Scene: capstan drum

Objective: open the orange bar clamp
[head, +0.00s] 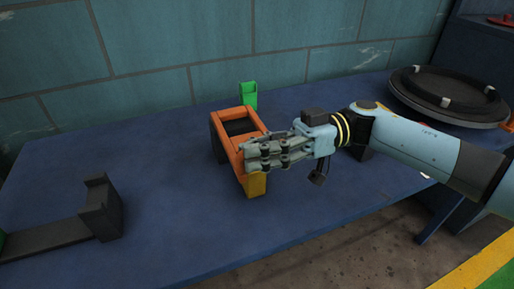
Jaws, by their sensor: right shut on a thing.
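The orange bar clamp (226,123) lies on the blue bench near the middle of the head view. It looks like an orange frame with a dark gap inside, a dark part on its left side and a yellow block (256,186) at its near end. My right gripper (252,155) reaches in from the right and is shut on the clamp's near right part. Its fingers hide some of the clamp there, so the exact grip spot is hard to see. My left gripper is not in view.
A green upright block (248,95) stands just behind the clamp. A black bracket on a flat bar (101,209) lies at the left. A round black-topped disc (448,92) sits at the back right. The blue bench (165,215) is clear between bracket and clamp; a tiled wall closes the back.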

